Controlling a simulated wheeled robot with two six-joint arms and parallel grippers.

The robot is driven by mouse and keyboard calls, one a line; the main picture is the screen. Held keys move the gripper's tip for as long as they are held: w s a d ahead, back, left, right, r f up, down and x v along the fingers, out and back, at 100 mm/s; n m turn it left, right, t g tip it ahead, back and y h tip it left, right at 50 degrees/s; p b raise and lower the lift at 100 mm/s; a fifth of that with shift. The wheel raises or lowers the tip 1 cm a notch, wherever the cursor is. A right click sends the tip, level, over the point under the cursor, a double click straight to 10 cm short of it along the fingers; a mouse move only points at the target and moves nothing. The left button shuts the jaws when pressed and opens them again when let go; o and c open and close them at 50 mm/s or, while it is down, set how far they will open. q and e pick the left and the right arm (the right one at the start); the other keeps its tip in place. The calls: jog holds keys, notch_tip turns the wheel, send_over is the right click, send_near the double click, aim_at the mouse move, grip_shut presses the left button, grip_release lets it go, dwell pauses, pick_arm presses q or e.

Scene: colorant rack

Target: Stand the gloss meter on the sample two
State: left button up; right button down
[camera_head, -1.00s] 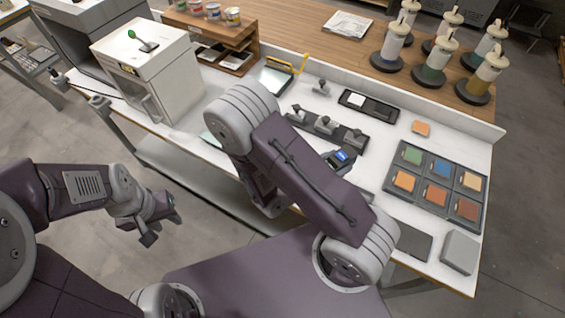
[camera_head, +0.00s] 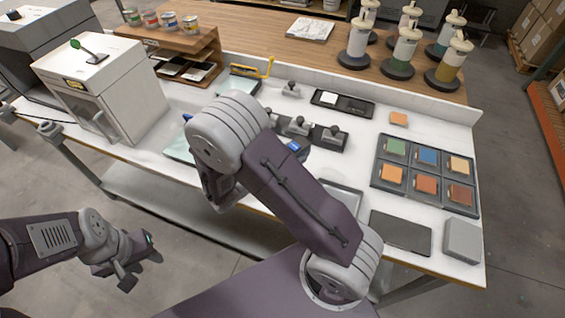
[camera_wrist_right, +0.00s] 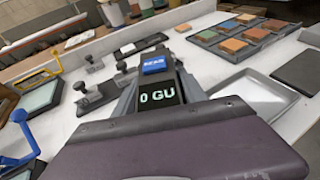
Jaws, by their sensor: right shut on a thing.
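The gloss meter (camera_wrist_right: 158,88) is a dark block with a blue label and a display reading "0 GU". My right gripper (camera_wrist_right: 160,84) is shut on it, above the white bench. In the head view only a blue part of the meter (camera_head: 294,146) shows past my right arm, which hides the gripper. No label marks sample two. A pale green panel (camera_head: 180,150) lies left of my right arm, and another (camera_head: 240,82) lies behind by a yellow frame. My left gripper (camera_head: 137,268) looks open and empty, low in front of the bench.
A dark holder with several knobbed tools (camera_head: 327,137) stands close behind the meter. An empty metal tray (camera_head: 344,197), a dark plate (camera_head: 400,232), a grey block (camera_head: 463,241) and a rack of coloured tiles (camera_head: 376,176) lie to the right. A white cabinet (camera_head: 105,90) stands left.

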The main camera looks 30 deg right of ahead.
jog(key=w+f, duration=0.1)
jog(key=w+a+f, duration=0.1)
jog(key=w, duration=0.1)
notch_tip(320, 180, down, 4)
jog(key=shift+r, duration=0.2)
jog(key=shift+f, duration=0.2)
jog(key=c, duration=0.6)
grip_release()
jog(key=shift+f, duration=0.15)
jog(key=shift+c, duration=0.2)
